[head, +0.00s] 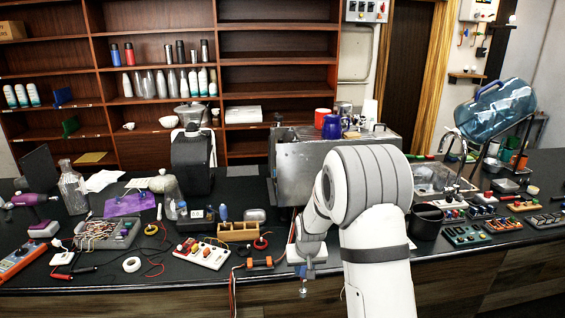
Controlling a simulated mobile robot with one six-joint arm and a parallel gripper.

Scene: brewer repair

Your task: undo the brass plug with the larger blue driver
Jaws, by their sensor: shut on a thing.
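My gripper (304,262) hangs at the front edge of the bench, near the middle, below my bent arm. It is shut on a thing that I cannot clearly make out. A small grey-blue piece (303,292) shows just below the jaws, in front of the bench's front face. A blue handle (222,213) stands upright at the left end of a wooden block (240,233), left of my gripper and apart from it. I cannot tell which blue driver this is. I cannot make out the brass plug; my arm hides part of the metal brewer (297,165).
An orange-handled item (260,263) lies close left of my gripper. A white switch box (202,252), a white tape roll (132,264) and a wire tray (108,233) crowd the left. A black cup (427,221) and several small boards (467,236) stand right of my arm.

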